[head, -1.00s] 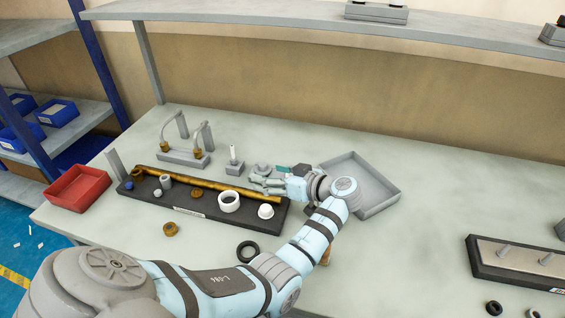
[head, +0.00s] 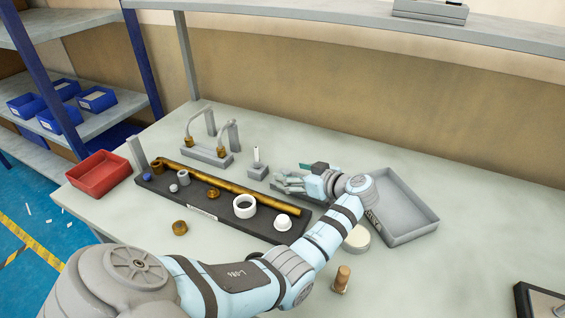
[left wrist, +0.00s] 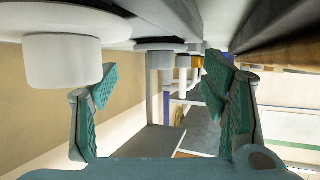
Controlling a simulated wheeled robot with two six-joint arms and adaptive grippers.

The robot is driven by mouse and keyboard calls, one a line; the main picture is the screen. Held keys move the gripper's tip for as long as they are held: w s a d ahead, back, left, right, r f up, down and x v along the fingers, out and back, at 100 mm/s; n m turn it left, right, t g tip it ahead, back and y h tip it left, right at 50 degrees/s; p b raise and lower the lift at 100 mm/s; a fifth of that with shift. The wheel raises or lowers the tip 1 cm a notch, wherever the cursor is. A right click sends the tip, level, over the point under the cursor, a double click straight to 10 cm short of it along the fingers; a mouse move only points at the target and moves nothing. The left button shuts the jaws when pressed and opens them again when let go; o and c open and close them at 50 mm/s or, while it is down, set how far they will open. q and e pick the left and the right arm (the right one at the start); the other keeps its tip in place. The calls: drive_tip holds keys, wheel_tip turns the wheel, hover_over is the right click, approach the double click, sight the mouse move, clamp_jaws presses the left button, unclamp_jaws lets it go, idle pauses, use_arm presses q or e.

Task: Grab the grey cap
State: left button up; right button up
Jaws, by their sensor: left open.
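The grey cap (left wrist: 62,60), a wide disc with a narrower round part, shows large at the upper left of the left wrist view, where the table is at the top. It lies on the wall side of my left gripper (head: 284,181), close to one finger and not between the fingers. In the head view the fingers mostly hide it. My left gripper is open and empty, low over the table behind the black tray (head: 233,233). Its two green-padded fingers (left wrist: 160,88) stand apart in the left wrist view. My right gripper is not in view.
The black tray holds a brass rod (head: 240,191), a white ring (head: 245,206), a white cap (head: 283,221) and small fittings. A small holder (head: 257,170) and a bent-pipe stand (head: 207,154) are to the left. A grey bin (head: 413,232) is right of the gripper.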

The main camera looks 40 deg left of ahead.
use_arm(q)
drive_tip(key=shift+a+f, duration=0.25)
drive_tip(key=shift+a, duration=0.25)
drive_tip(key=shift+d+r, duration=0.1)
drive_tip(key=shift+d, duration=0.05)
drive_tip(key=c, duration=1)
drive_tip(key=shift+s, duration=0.1)
drive_tip(key=shift+c, duration=0.8)
drive_tip(key=shift+r, duration=0.1)
